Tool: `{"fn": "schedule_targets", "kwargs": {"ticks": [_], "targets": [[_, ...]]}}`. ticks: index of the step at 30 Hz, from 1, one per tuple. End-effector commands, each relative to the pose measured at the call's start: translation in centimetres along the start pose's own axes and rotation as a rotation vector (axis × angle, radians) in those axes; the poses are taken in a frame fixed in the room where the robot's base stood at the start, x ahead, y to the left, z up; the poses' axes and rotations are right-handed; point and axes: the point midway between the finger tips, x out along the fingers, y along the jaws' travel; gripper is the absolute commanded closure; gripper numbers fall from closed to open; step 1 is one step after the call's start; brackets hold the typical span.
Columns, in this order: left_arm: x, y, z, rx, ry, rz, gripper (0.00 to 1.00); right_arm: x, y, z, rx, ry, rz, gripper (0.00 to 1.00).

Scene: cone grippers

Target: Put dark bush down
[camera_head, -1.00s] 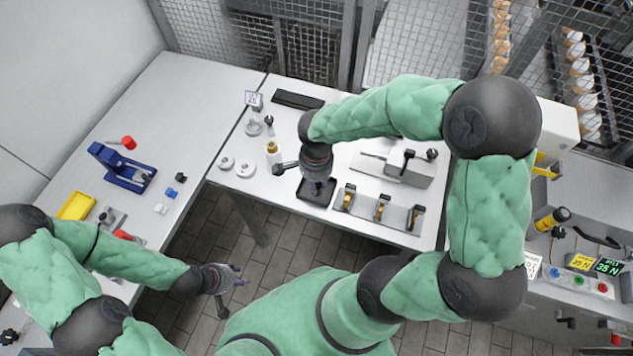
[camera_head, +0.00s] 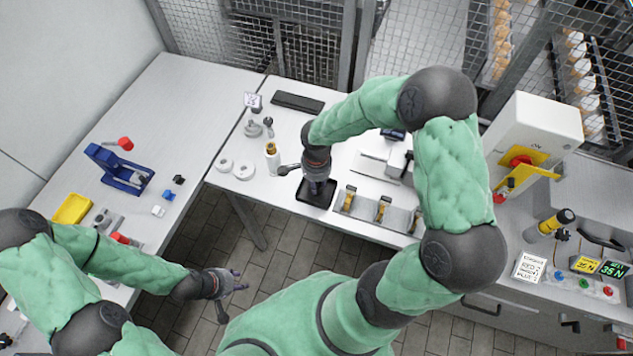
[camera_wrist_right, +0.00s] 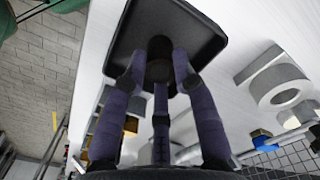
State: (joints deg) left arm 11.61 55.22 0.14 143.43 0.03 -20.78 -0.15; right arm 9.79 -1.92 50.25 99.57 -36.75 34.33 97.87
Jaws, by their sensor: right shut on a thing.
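My right gripper (camera_head: 318,186) points down over a small black tray (camera_head: 325,204) at the front edge of the back table. In the right wrist view its three purple-grey fingers (camera_wrist_right: 160,68) close around a dark round piece, the dark bush (camera_wrist_right: 160,48). The black tray (camera_wrist_right: 200,30) lies right behind the bush in that view. I cannot tell whether the bush touches the tray. In the head view the gripper hides the bush. My left gripper (camera_head: 232,284) hangs over the floor, away from the tables, with its fingers spread and empty.
A rack with yellow-brown parts (camera_head: 383,210) stands just right of the tray. Pale rings (camera_head: 243,170) and a white bottle (camera_head: 272,157) stand to its left. A blue press (camera_head: 122,170) and yellow bin (camera_head: 73,208) are on the left table. A white machine (camera_head: 530,135) stands at right.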

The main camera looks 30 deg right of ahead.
Motion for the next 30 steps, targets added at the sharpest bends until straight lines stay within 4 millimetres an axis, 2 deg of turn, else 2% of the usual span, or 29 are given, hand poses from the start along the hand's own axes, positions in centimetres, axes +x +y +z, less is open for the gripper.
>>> {"fn": "schedule_targets", "kwargs": {"ticks": [7, 8, 10, 24, 30], "targets": [[0.5, -0.2, 0.0, 0.0, 0.0, 0.0, 0.6, 0.3, 0.0, 0.0, 0.0, 0.0, 0.0, 1.0], [0.5, -0.2, 0.0, 0.0, 0.0, 0.0, 0.6, 0.3, 0.0, 0.0, 0.0, 0.0, 0.001, 0.69], [0.4, -0.1, 0.0, 0.0, 0.0, 0.0, 0.6, 0.3, 0.0, 0.0, 0.0, 0.0, 0.001, 0.49], [-0.2, 0.1, 0.0, 0.0, 0.0, 0.0, 0.6, -0.2, 0.0, 0.0, 0.0, 0.0, 0.001, 0.48], [-0.8, 0.3, 0.0, 0.0, 0.0, 0.0, 0.6, -3.7, -0.1, -0.1, 0.0, 0.003, -0.005, 0.48]]}}
